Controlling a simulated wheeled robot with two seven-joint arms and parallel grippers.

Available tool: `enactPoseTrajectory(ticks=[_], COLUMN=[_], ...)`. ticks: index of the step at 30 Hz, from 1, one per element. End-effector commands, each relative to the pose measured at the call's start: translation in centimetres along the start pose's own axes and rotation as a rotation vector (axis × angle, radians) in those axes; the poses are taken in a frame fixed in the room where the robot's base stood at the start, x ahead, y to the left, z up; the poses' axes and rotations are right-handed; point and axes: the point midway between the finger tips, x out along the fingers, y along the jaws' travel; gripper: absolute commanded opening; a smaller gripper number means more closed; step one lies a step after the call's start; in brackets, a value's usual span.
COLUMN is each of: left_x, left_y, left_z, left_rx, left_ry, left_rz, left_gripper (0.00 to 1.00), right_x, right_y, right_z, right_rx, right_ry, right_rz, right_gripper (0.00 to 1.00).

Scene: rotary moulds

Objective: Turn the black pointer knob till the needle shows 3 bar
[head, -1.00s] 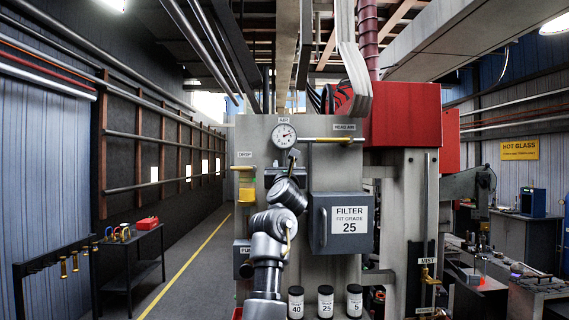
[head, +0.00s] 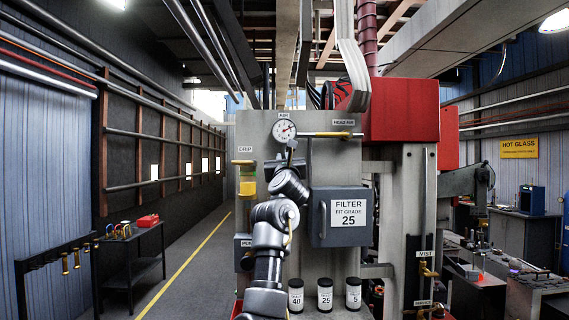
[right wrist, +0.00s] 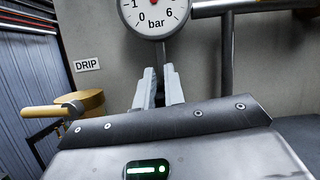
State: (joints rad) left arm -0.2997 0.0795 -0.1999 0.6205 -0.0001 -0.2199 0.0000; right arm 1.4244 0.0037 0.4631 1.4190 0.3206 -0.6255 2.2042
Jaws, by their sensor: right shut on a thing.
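The round white pressure gauge (head: 284,131) is on the grey panel under the AIR label. Its needle seems to point right and slightly up in the head view, but the dial is too small there to read exactly. The right wrist view shows only the gauge's lower part (right wrist: 155,14), with 1, 0, 6 and "bar"; the needle's tip is out of frame. My right gripper (head: 291,147) is just below the gauge. Its pale fingers (right wrist: 158,90) are shut on the black pointer knob, which is largely hidden between and behind them. My left gripper is out of view.
A yellow-topped drip cup (head: 246,180) is left of my right arm. The grey filter box (head: 326,233) stands out close on the right. Several labelled jars (head: 325,297) stand below.

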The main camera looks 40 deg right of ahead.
Motion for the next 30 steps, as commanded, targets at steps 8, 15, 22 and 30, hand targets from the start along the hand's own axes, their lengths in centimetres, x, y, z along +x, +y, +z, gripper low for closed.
enactPoseTrajectory(ticks=[8,15,22,30], left_x=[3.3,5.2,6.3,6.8], left_y=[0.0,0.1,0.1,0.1], left_z=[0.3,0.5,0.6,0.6], left_rx=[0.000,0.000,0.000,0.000], left_ry=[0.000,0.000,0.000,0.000], left_rz=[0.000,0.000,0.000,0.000], left_gripper=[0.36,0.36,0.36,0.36], right_x=[-0.2,-0.2,-0.3,-0.4], right_y=[0.7,1.2,1.7,2.0], right_z=[-0.8,-0.9,-1.1,-1.4], right_rx=[-0.201,-0.414,-0.613,-0.814], right_ry=[0.004,0.004,0.005,0.005], right_rz=[0.086,0.173,0.256,0.339], right_gripper=[0.00,0.00,0.00,0.00])
